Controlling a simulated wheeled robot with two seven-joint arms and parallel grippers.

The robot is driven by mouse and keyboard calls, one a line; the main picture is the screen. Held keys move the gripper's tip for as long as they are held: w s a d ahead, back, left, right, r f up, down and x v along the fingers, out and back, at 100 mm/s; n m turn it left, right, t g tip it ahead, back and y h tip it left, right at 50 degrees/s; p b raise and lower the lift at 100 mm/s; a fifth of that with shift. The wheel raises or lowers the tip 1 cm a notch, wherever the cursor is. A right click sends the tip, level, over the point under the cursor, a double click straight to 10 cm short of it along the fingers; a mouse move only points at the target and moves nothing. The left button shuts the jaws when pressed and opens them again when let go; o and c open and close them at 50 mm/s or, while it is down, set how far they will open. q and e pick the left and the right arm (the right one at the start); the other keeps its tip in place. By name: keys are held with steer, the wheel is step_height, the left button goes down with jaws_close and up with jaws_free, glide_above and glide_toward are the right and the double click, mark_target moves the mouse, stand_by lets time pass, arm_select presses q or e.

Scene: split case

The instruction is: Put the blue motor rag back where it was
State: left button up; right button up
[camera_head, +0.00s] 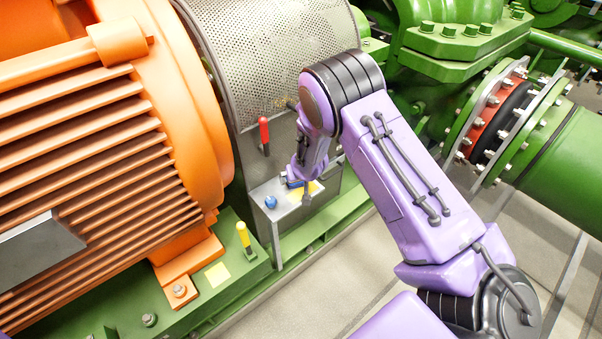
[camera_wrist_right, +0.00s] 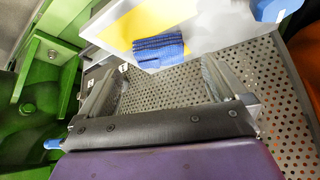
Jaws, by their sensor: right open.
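The blue motor rag (camera_wrist_right: 158,50) is a small, dark-striped folded cloth. In the right wrist view it lies on a pale metal shelf (camera_wrist_right: 215,32), partly over a yellow patch (camera_wrist_right: 137,22) and at the shelf edge. In the head view a little of the rag (camera_head: 293,183) shows beside my right gripper (camera_head: 303,186), which hides the rest. My right gripper (camera_wrist_right: 163,68) is open and empty. Its two fingers point toward the rag, which appears beyond the gap between the tips; I see no contact. My left gripper is not in view.
A blue knob (camera_head: 270,202) sits on the shelf near its left corner. A red-handled lever (camera_head: 264,132) and a perforated guard (camera_head: 275,60) stand behind. The orange motor (camera_head: 100,150) is at left, a yellow-handled lever (camera_head: 243,236) in front. Green pipework (camera_head: 560,150) is at right.

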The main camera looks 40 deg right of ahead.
steer(key=v, duration=0.9)
steer(key=s+a+f+m+g, duration=0.1)
steer(key=s+a+f, duration=0.3)
steer(key=s+f, duration=0.9)
steer(key=s+f+m+g, duration=0.1)
steer(key=s+f, duration=0.1)
steer(key=s, duration=0.7)
steer(key=s+f+m+h, duration=0.1)
steer(key=s+f, duration=0.1)
steer(key=s, duration=0.8)
steer(key=shift+a+f+g, duration=0.2)
steer(key=shift+g, duration=0.2)
